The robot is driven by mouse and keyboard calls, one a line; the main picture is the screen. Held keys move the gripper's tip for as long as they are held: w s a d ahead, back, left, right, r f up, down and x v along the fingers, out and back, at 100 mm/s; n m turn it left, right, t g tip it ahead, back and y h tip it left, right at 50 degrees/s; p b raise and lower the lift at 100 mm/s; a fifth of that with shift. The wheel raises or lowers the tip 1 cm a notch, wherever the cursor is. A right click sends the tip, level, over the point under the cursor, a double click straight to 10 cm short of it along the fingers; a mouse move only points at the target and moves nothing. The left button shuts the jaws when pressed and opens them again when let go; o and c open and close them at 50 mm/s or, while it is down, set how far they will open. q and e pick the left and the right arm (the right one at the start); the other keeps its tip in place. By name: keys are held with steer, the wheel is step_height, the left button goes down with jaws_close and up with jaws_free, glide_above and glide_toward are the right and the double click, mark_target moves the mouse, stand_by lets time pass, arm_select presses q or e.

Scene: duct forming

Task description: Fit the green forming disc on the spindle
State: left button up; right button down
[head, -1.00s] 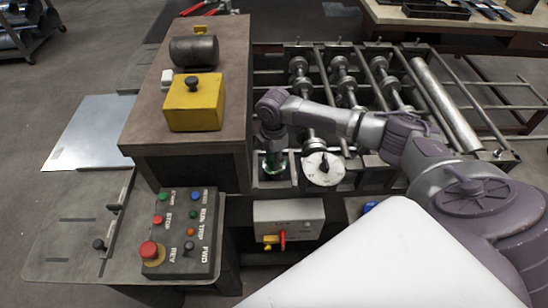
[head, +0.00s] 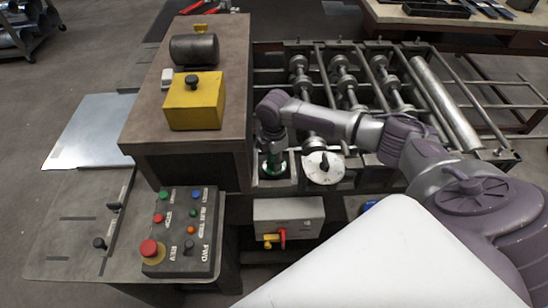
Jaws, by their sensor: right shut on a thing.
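The green forming disc (head: 273,168) shows as a small green shape at the near left corner of the roller machine. My right gripper (head: 272,153) points down onto it from above and is shut on it. The gripper covers much of the disc. The spindle is not clearly visible; the gripper and disc sit in front of where the small square mount is, so I cannot tell whether the disc is around it. My left gripper is not in view.
A white dial (head: 322,167) stands just right of the gripper. The brown cabinet (head: 225,100) rises close on the left, carrying a yellow box (head: 195,103) and a dark cylinder (head: 194,49). The button panel (head: 184,232) is in front. Metal rollers (head: 345,80) lie behind.

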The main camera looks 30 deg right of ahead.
stand_by(0.3)
steer(key=c, duration=0.8)
jaws_free()
steer(key=shift+o, duration=0.2)
steer(key=o, duration=0.4)
steer(key=shift+c, duration=0.2)
